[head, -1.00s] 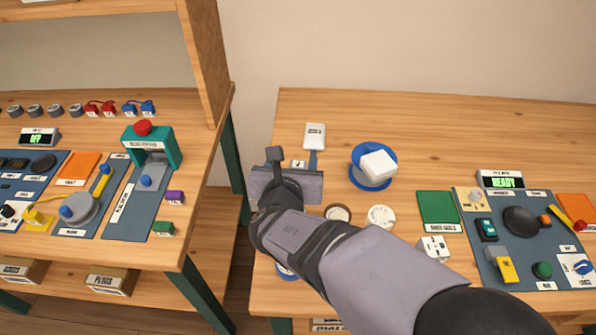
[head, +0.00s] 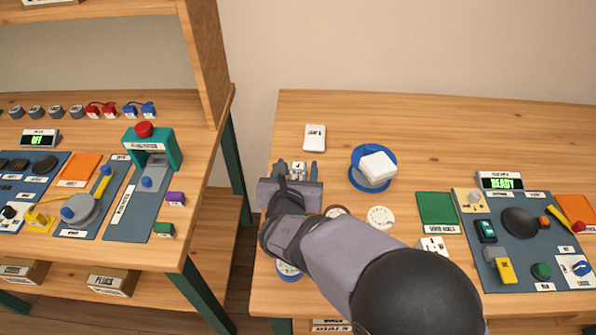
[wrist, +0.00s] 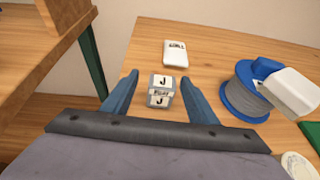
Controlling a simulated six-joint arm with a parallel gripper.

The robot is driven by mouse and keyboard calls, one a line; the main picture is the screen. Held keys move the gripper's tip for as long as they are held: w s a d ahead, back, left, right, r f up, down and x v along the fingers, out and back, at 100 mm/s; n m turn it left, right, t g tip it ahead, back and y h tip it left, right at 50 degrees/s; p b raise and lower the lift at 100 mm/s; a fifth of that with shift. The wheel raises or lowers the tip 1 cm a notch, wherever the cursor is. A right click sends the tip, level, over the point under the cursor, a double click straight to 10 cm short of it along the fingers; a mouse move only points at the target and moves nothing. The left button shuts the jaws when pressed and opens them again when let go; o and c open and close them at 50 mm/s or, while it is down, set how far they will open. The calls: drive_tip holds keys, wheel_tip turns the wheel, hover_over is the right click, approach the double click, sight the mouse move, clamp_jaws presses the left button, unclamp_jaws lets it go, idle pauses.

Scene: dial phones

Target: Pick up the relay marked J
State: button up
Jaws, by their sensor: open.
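The relay marked J (wrist: 160,91) is a small grey-white block with "J" labels on its top and front. It stands on the wooden table between the two blue fingers of my gripper (wrist: 158,98) in the wrist view. The fingers are open, with a gap on both sides of the relay. In the head view the relay (head: 298,168) shows just between the fingertips of my gripper (head: 298,173), partly hidden by the gripper body.
A white labelled box (head: 314,137) lies behind the relay. A blue spool with a white block (head: 377,165) stands to the right. White round discs (head: 381,217) and a green pad (head: 437,208) lie further right. The table's left edge is close to my gripper.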

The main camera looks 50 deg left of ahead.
drive_tip(key=shift+p+x, duration=0.45)
drive_tip(key=shift+x, duration=1.9)
drive_tip(key=shift+d+r, duration=0.1)
drive_tip(key=shift+d, duration=0.05)
drive_tip(key=c, duration=1.2)
